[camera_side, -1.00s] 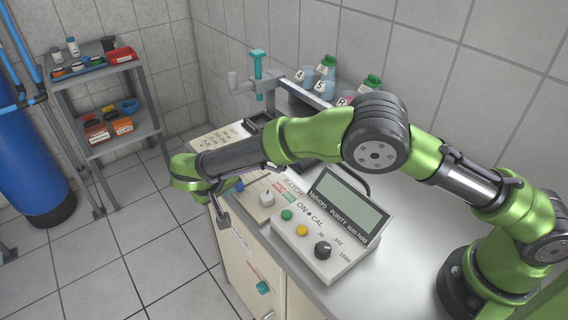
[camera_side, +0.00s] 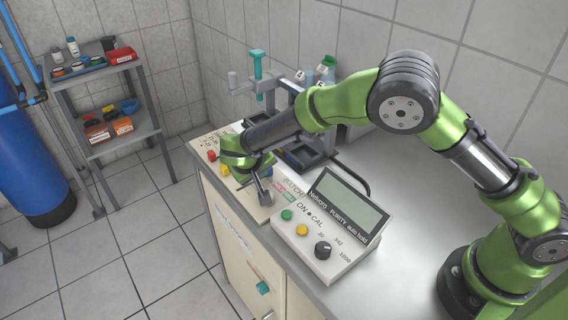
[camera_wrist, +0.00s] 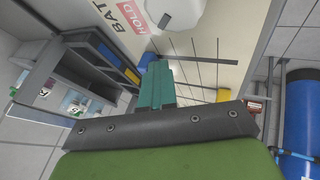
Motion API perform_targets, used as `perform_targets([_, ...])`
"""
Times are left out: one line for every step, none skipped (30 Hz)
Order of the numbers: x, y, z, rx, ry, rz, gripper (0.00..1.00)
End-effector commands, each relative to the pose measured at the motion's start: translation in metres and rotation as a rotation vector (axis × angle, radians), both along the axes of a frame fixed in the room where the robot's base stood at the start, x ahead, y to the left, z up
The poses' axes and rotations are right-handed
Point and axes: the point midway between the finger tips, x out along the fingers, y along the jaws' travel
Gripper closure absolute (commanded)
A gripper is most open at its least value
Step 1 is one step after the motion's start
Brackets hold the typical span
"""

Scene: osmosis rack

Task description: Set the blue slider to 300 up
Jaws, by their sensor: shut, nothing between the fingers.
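The cream slider panel (camera_side: 201,145) lies along the left end of the bench, with coloured slider caps on it. The yellow slider cap (camera_side: 225,170) and the red slider cap (camera_side: 211,156) are farther back along the panel. The scale marks by the blue slider are too small to read.
The purity meter (camera_side: 325,245) with its screen and knob stands to the right of my gripper. A rack with bottles (camera_side: 327,68) and a teal-topped clamp (camera_side: 258,65) stand behind. Dark trays (camera_side: 305,155) lie beside the panel. A shelf (camera_side: 135,138) stands across the floor.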

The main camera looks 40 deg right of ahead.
Motion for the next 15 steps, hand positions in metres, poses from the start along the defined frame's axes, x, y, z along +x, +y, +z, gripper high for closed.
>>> perform_targets([0.0, -0.003, 0.0, -0.002, 0.001, -0.005, 1.0])
perform_targets([0.0, -0.003, 0.0, -0.003, 0.001, -0.006, 1.0])
perform_targets([0.0, -0.003, 0.0, -0.003, 0.001, -0.006, 1.0])
perform_targets([0.0, -0.003, 0.0, -0.004, 0.001, -0.006, 1.0])
perform_targets([0.0, -0.003, -0.001, -0.004, 0.001, -0.006, 1.0])
perform_targets([0.0, -0.003, -0.001, -0.004, 0.001, -0.006, 1.0])
perform_targets([0.0, -0.003, -0.001, -0.004, 0.002, -0.007, 1.0])
perform_targets([0.0, -0.004, -0.001, -0.004, 0.002, -0.007, 1.0])
perform_targets([0.0, -0.003, -0.001, -0.004, 0.002, -0.007, 1.0])
perform_targets([0.0, -0.003, -0.001, -0.004, 0.002, -0.007, 1.0])
perform_targets([0.0, -0.001, -0.001, -0.005, 0.001, -0.007, 1.0])
perform_targets([0.0, 0.001, -0.001, -0.005, 0.002, -0.006, 1.0])
perform_targets([0.0, 0.004, -0.001, -0.004, 0.002, -0.005, 1.0])
perform_targets([0.0, 0.008, -0.001, -0.004, 0.001, -0.005, 1.0])
perform_targets([0.0, 0.014, -0.001, -0.002, 0.001, -0.004, 1.0])
